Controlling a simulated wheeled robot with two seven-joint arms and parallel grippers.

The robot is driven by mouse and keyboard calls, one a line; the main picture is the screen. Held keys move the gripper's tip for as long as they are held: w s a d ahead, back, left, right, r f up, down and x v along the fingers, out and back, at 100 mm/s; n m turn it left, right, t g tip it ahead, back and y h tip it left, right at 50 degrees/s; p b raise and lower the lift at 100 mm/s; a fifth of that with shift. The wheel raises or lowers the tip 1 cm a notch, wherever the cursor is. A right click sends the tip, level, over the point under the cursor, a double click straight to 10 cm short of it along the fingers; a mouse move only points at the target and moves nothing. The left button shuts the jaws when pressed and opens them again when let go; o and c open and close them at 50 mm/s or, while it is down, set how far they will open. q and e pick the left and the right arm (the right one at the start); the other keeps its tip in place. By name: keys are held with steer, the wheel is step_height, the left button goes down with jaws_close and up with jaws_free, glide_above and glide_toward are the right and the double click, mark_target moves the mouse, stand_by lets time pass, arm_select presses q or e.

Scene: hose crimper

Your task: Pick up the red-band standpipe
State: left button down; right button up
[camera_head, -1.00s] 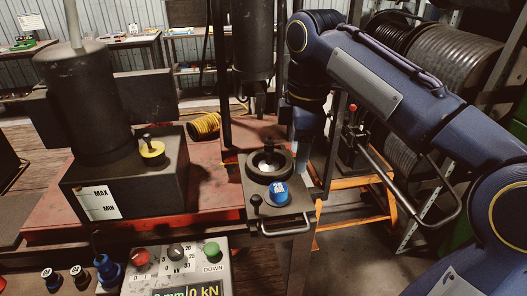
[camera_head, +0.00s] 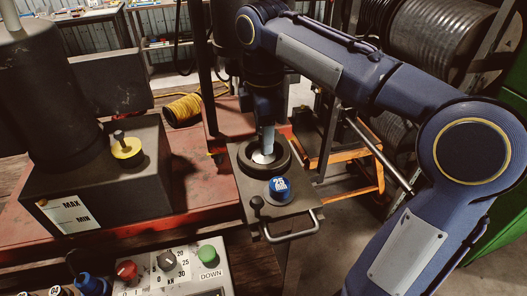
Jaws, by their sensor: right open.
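I cannot make out a standpipe with a red band in the head view. My right arm reaches in from the right and bends down at the middle. Its grey gripper (camera_head: 266,143) points down over the black ring (camera_head: 246,160) on the small dark stand. The fingertips are close above or inside the ring's opening; I cannot tell which. The right gripper is open, its fingers small and seen nearly edge-on. A pale round surface shows inside the ring below it. My left gripper is out of view.
The stand carries a blue knob (camera_head: 280,187), a black ball lever (camera_head: 257,202) and a front handle (camera_head: 292,231). A dark tank with a yellow-collared cap (camera_head: 127,147) stands left. The control panel (camera_head: 175,270) is in front. Yellow hose (camera_head: 182,109) and an orange frame (camera_head: 345,160) lie behind.

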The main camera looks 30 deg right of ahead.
steer(key=shift+s+f, duration=0.1)
steer(key=shift+f, duration=0.4)
jaws_close()
steer(key=shift+r, duration=0.1)
